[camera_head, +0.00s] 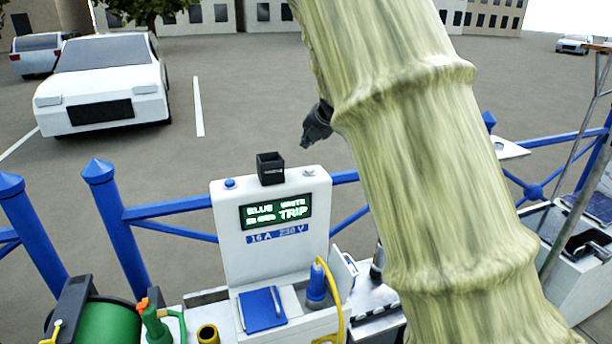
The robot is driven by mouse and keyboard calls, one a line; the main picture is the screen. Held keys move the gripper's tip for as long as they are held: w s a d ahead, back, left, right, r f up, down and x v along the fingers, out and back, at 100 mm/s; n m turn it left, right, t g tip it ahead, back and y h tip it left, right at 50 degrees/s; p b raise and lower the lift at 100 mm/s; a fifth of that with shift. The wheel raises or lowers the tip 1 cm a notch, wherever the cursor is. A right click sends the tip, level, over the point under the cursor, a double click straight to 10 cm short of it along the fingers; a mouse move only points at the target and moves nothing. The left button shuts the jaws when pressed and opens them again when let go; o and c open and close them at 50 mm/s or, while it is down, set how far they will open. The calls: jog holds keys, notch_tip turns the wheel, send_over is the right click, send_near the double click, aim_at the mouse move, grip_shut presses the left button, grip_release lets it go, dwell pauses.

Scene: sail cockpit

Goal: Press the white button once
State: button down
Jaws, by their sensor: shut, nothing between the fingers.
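The white button (308,171) is a small pale knob on the sloped top right of a white power pedestal (228,240). A blue button (229,183) sits at the top left of the same pedestal. A dark display (275,211) below them shows green text that includes "BLUE", "WHITE" and "TRIP". My gripper (307,142) is dark, shut and empty. It shows in the picture just above the white button, apart from it, and points down and left. Part of the gripper is hidden behind my arm.
A black open box (270,168) stands on the pedestal top between the buttons. Blue railings (118,225) run behind the pedestal. A yellow cable (335,297) and blue plug (317,286) are lower right. A green hose reel (110,322) is lower left. My arm covers the right centre.

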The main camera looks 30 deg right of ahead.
aim_at(312, 168)
jog(key=shift+d+f+b, duration=0.15)
jog(key=shift+f+b, duration=0.2)
jog(key=shift+f, duration=0.2)
jog(key=s+b, duration=0.1)
jog(key=s+f+b, duration=0.1)
jog(key=s+b, duration=0.1)
jog(key=shift+s+f, duration=0.15)
jog(key=shift+s, duration=0.15)
jog(key=x, duration=0.4)
jog(key=shift+a+b, duration=0.25)
jog(key=shift+b, duration=0.1)
jog(key=shift+v, duration=1)
jog(key=shift+w+d+f, duration=0.15)
jog(key=shift+w+f, duration=0.2)
jog(key=shift+f, duration=0.15)
jog(key=shift+s+r, duration=0.2)
jog(key=shift+s, duration=0.15)
jog(key=shift+w+f, duration=0.15)
jog(key=shift+w, duration=0.1)
jog(key=shift+s, duration=0.15)
